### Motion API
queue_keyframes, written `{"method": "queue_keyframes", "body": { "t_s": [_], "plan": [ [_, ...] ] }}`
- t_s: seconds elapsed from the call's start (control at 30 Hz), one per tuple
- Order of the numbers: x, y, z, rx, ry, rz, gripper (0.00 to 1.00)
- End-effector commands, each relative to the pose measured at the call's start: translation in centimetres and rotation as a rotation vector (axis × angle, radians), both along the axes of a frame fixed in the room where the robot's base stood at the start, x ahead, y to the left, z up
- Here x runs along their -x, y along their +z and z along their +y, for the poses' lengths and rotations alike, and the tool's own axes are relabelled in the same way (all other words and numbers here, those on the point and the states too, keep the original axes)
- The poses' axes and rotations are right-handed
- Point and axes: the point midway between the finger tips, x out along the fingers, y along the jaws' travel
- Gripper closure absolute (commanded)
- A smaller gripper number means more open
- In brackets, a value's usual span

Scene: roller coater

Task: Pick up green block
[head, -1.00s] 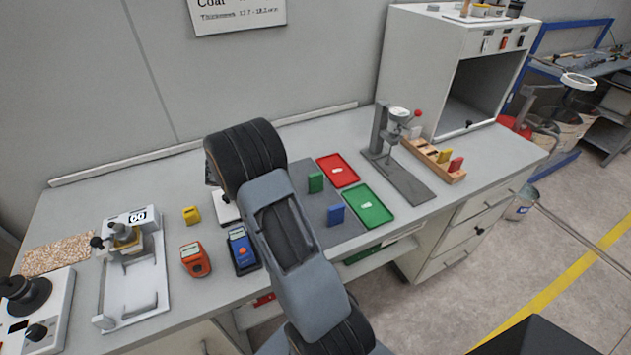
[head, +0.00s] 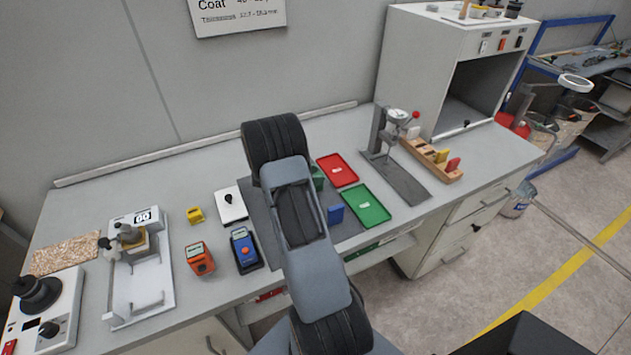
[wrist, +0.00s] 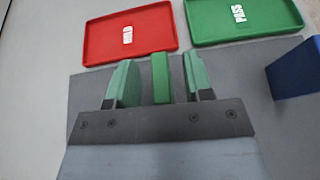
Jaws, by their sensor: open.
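The green block (head: 318,179) stands upright on the grey mat (wrist: 90,82), partly hidden behind my arm in the head view. In the wrist view the green block (wrist: 161,78) shows between the two fingers of my gripper (wrist: 161,82). The fingers are apart, with a visible gap on each side of the block. I cannot tell how far down the fingers reach beside it. In the head view my gripper is hidden behind my arm.
A blue block (head: 336,214) stands to the right on the mat. A red tray (head: 337,170) and a green tray (head: 367,206) lie beyond the mat. A stand with a dial gauge (head: 390,135) is further right. A blue meter (head: 245,249) lies to the left.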

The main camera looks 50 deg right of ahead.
Motion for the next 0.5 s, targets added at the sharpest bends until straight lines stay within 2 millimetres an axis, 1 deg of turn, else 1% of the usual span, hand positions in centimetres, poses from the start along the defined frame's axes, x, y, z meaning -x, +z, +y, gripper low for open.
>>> {"method": "queue_keyframes", "body": {
  "t_s": [0.1, 0.33, 0.5],
  "plan": [
    [0.17, -0.18, -0.4, -0.001, 0.001, -0.001, 0.53],
    [0.16, -0.23, -0.43, 0.0, 0.001, -0.002, 0.54],
    [0.16, -0.22, -0.42, 0.0, 0.001, -0.002, 0.7]
  ]
}}
